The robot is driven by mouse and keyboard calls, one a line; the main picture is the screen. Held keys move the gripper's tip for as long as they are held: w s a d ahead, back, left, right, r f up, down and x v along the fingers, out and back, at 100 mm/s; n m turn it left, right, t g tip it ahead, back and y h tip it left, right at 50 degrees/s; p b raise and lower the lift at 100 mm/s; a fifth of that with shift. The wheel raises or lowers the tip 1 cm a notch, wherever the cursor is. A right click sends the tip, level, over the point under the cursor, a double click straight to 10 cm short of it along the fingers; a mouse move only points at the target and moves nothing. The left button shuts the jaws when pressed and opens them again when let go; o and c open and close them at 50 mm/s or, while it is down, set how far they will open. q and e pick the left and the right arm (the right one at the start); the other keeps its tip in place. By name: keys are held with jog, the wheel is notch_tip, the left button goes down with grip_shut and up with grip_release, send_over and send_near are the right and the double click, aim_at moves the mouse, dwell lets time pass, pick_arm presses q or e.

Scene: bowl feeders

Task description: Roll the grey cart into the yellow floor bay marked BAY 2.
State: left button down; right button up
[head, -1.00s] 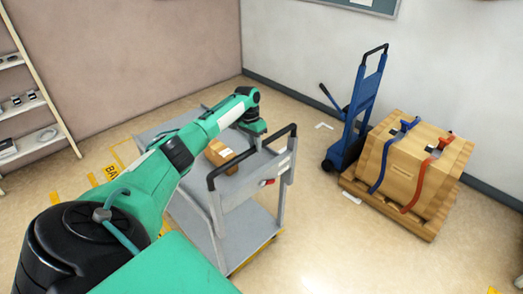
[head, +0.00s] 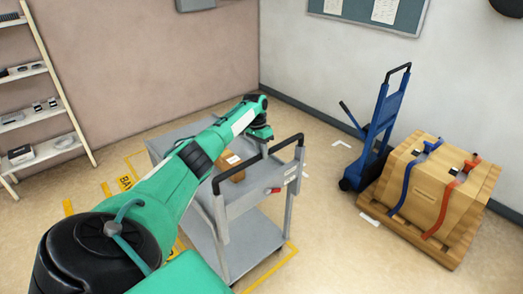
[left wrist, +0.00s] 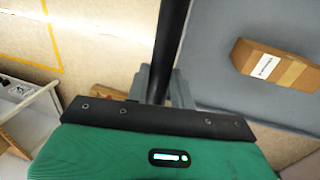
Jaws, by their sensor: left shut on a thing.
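The grey cart (head: 180,134) stands left of centre in the head view, a cardboard box (head: 232,172) on its top tray. My left gripper (head: 261,138) is at its black push handle (head: 240,170). In the left wrist view the fingers (left wrist: 157,85) are shut around the black handle bar (left wrist: 172,45). My right gripper is out of view.
A blue hand truck (head: 378,130) and a strapped wooden crate (head: 420,185) on a pallet stand to the right. A shelf rack (head: 45,100) is at the left wall. Walls close the back. Floor is free between cart and hand truck.

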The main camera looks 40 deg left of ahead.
pick_arm(q)
jog(key=c, duration=1.2)
grip_release()
jog(key=shift+c, duration=0.2)
notch_tip(320, 180, up, 14)
jog(key=a+b, duration=0.2)
jog(key=b, duration=0.1)
jog(key=shift+w+a+f+b, duration=0.2)
jog(key=shift+a+b, duration=0.1)
jog(key=shift+b, duration=0.1)
